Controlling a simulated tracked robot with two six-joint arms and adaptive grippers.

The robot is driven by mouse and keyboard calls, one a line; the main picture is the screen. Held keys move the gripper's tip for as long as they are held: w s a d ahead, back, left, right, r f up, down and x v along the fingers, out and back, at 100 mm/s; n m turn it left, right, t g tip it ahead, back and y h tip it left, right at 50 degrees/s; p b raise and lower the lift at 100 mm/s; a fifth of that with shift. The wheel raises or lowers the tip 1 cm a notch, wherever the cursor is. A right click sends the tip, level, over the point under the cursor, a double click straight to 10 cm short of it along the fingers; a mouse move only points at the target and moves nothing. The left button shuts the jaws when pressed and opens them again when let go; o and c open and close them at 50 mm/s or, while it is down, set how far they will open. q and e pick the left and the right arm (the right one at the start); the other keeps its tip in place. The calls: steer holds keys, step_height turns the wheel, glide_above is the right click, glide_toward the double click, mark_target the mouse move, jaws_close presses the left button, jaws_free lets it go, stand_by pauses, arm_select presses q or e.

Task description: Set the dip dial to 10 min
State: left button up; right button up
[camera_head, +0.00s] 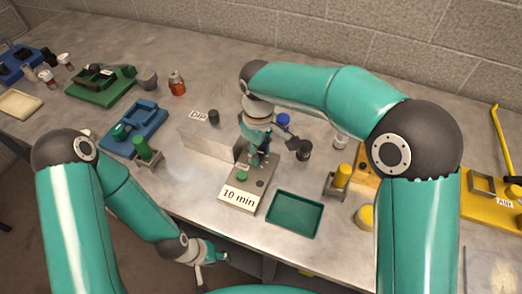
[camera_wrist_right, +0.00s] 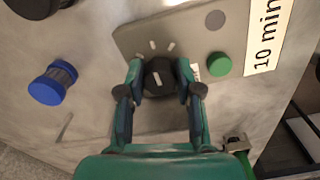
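The dip dial (camera_wrist_right: 158,78) is a dark knob with a white line on the grey control box (camera_wrist_right: 125,40). Several white tick marks fan out beside it, and its line points roughly toward the middle ones. My right gripper (camera_wrist_right: 160,84) has a finger against each side of the dial. In the head view my right gripper (camera_head: 258,158) comes down onto the box and hides the dial. A "10 min" label (camera_head: 239,197) is on the box's front, near a green button (camera_head: 242,175). My left gripper (camera_head: 205,256) hangs by the table's front edge, away from the box.
A "DIP" sign (camera_head: 198,116) stands behind the grey tank (camera_head: 208,145). An empty green tray (camera_head: 295,214) lies right of the box. A blue-capped item (camera_head: 283,120) and a black knob (camera_head: 304,150) are close to my right gripper. A blue fixture (camera_head: 135,130) is at left.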

mark_target(259, 152)
steer(key=o, duration=0.4)
step_height(259, 152, up, 12)
steer(key=shift+f, duration=0.1)
stand_by(0.5)
stand_by(0.4)
